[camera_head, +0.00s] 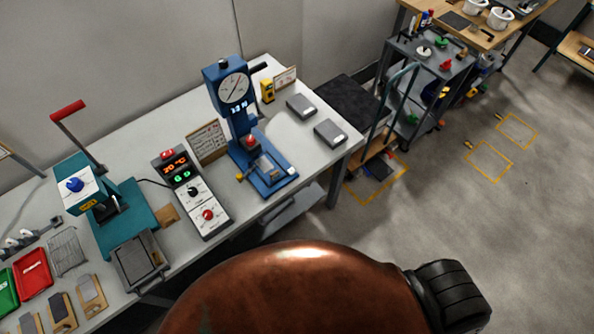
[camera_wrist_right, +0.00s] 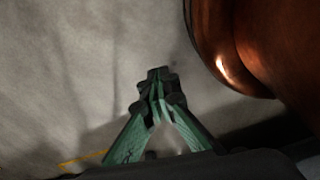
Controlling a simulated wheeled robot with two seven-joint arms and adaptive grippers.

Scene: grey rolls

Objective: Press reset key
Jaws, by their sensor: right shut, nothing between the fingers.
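A grey control box (camera_head: 196,196) lies on the bench left of centre in the head view. It has a lit orange and green display (camera_head: 177,169), a black knob (camera_head: 193,191), a red button (camera_head: 208,214) near its front end and another red button (camera_head: 168,154) at its back end. No label reading reset is legible, so I cannot tell which key it is. My right gripper (camera_wrist_right: 158,80) is shut and empty in the right wrist view, over grey floor, away from the bench. My left gripper is not in view.
A blue press with a dial gauge (camera_head: 236,90) stands right of the control box. A teal lever press (camera_head: 110,205) stands to its left. Two grey blocks (camera_head: 330,132) lie at the bench's right end. A cart (camera_head: 425,75) stands farther right. My copper-coloured body fills the bottom.

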